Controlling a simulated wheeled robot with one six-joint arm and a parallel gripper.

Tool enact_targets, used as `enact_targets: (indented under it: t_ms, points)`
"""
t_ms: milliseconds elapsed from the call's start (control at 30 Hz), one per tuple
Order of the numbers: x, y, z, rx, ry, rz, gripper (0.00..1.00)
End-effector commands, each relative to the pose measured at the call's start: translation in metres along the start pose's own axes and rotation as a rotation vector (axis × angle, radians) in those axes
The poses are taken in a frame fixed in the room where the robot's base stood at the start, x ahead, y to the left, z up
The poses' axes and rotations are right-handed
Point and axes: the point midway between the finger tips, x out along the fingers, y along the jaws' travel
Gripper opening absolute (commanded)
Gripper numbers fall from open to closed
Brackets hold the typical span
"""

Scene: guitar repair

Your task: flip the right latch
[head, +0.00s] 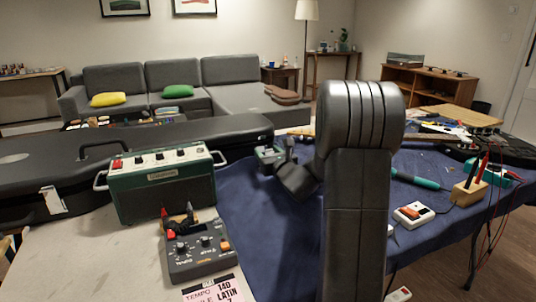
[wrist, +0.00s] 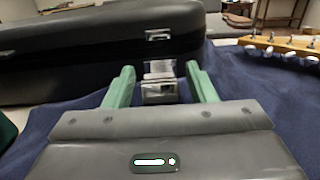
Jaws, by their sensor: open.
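A black case (wrist: 90,45) lies closed across the top of the wrist view; it also shows at left in the head view (head: 240,126). A silver metal plate (wrist: 158,35) sits on its side. Just in front of and below it, a metal latch piece (wrist: 160,90) shows between my fingers. I cannot tell whether it touches either finger. My gripper (wrist: 160,72) is open, with one green finger on each side of this metal piece. In the head view my gripper (head: 272,155) is by the case's right end, partly hidden by my arm; the latch cannot be made out there.
A green amplifier (head: 163,182) and a grey pedal (head: 197,248) stand left of my arm. The blue cloth (head: 250,205) under my gripper is mostly clear. Right of my arm are a white-and-orange box (head: 413,214) and a wooden tool block (head: 469,193).

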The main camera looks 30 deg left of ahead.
Motion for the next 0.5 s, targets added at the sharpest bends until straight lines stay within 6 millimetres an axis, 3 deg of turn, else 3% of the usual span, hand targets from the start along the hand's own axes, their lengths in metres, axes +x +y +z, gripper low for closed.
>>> enact_targets:
  t_ms: [233,500]
  points:
    - [0.0008,0.0000,-0.0003,0.000,0.001,0.000,0.51]
    - [0.0006,-0.0001,-0.0003,0.000,0.001,0.000,0.00]
